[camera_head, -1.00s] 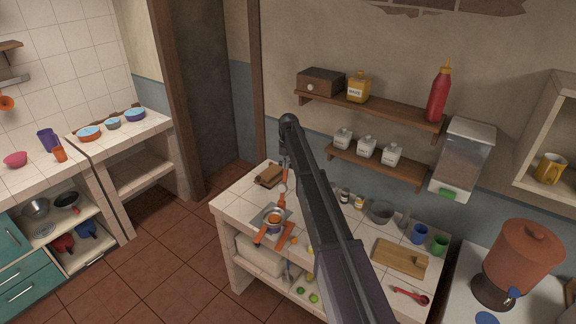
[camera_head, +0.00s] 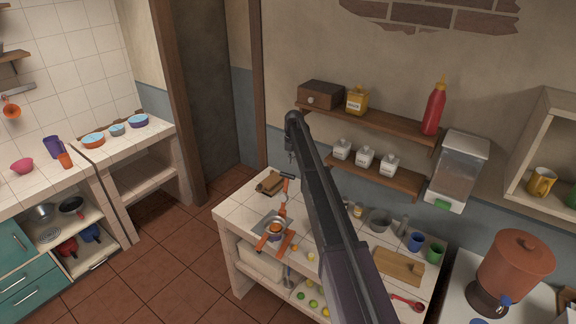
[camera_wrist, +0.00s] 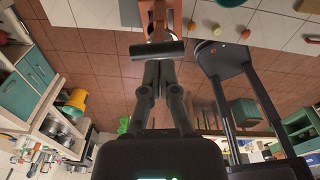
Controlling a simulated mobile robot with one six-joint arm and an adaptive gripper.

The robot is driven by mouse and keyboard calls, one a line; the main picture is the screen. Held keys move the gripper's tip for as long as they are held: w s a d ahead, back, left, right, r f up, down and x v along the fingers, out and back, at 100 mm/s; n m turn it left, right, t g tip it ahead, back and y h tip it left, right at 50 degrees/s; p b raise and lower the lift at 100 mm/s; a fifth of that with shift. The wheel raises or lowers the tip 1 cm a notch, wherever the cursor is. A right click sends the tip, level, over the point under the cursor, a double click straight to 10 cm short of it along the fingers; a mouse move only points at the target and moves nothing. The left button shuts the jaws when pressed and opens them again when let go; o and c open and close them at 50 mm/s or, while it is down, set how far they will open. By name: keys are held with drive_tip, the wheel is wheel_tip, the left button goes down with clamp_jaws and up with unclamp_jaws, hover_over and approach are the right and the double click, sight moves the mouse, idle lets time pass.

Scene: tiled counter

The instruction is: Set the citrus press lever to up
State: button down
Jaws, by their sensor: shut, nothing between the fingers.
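The citrus press (camera_head: 275,231) stands at the left end of the tiled counter, with an orange base and a metal bowl. Its orange lever (camera_head: 283,209) stands steeply up from the press and ends in a dark crossbar handle (camera_head: 287,176). My gripper (camera_head: 291,160) is shut and empty, just above the handle in the head view. In the wrist view the dark crossbar (camera_wrist: 158,50) lies across the fingertips of my gripper (camera_wrist: 159,64), with orange press parts beyond it. I cannot tell whether the fingers touch the bar.
A wooden block (camera_head: 270,184) lies behind the press. A cutting board (camera_head: 398,267), a blue cup (camera_head: 416,241) and a bowl (camera_head: 379,220) stand farther right on the counter. Two wall shelves (camera_head: 372,124) with jars and bottles are behind my arm. The air left of the press is clear.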

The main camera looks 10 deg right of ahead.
drive_tip(key=shift+w+d+r, duration=0.3)
drive_tip(key=shift+w+d, duration=0.2)
drive_tip(key=shift+w, duration=0.2)
drive_tip(key=s+f+m+b, duration=0.7)
drive_tip(key=s+f+m, duration=0.1)
drive_tip(key=s, duration=0.8)
drive_tip(key=s+f+m+b, duration=0.7)
drive_tip(key=s+m, duration=0.4)
drive_tip(key=s, duration=0.6)
drive_tip(key=s+d+f+m+b, duration=0.1)
drive_tip(key=s+f+m+b, duration=0.7)
drive_tip(key=s, duration=0.9)
drive_tip(key=shift+s+f+m+h+b, duration=0.15)
drive_tip(key=shift+f+m+h+b, duration=0.15)
drive_tip(key=shift+m+b, duration=0.55)
drive_tip(key=shift+m, duration=0.25)
